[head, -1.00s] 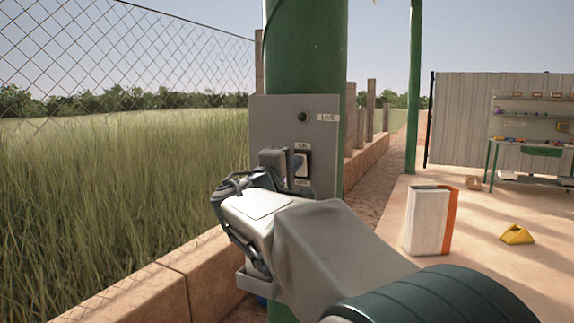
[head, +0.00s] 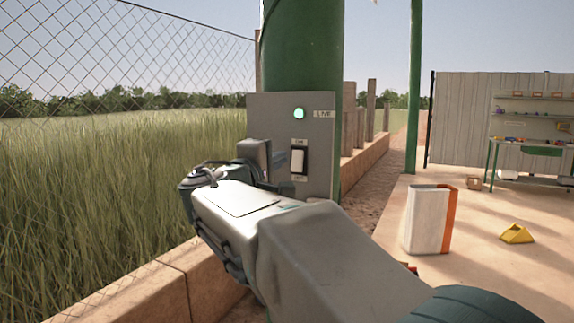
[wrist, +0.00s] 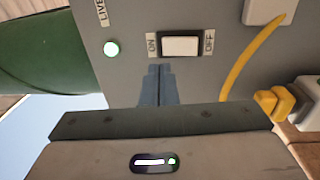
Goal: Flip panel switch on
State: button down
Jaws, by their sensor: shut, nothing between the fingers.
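The grey panel (head: 320,150) is fixed to a green post. The white rocker switch (head: 297,161) sits in a dark frame on it, between an ON and an OFF label; it also shows in the wrist view (wrist: 180,46). The round lamp (head: 299,113) beside the LIVE label glows green, and it glows in the wrist view (wrist: 111,48) too. My gripper (head: 262,158) is to the left of the switch, apart from it in the head view. In the wrist view its closed fingers (wrist: 158,85) point at the panel, just beside the switch, with nothing held.
A yellow cable (wrist: 250,55) curves from a white box (wrist: 268,10) on the panel. A low brick wall (head: 130,298) and wire fence (head: 120,60) run on the left. A white-and-orange box (head: 425,220) and yellow object (head: 516,234) stand on the floor at right.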

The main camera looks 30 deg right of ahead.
jog(key=r+v, duration=0.2)
jog(key=v, duration=0.5)
jog(key=shift+s+a+b, duration=0.25)
jog(key=shift+a+b, duration=0.1)
jog(key=shift+a, duration=0.1)
jog(key=shift+f, duration=0.15)
jog(key=s+d+f+m+g+y+p, duration=0.1)
jog(key=s+f+g+y+p, duration=0.2)
jog(key=f, duration=0.6)
jog(key=s+d+f+m+g+y, duration=0.15)
jog(key=s+f+y, duration=0.25)
jog(key=f, duration=0.6)
jog(key=s+a+f+m+g+y+p, duration=0.2)
jog(key=s+a+f+m+g+y, duration=0.2)
jog(key=s+a+f+y, duration=0.4)
notch_tip(320, 180, down, 5)
jog(key=shift+s+a+f+m+p, duration=0.1)
jog(key=shift+s+a+m+p, duration=0.4)
jog(key=shift+s, duration=0.7)
jog(key=shift+a, duration=0.1)
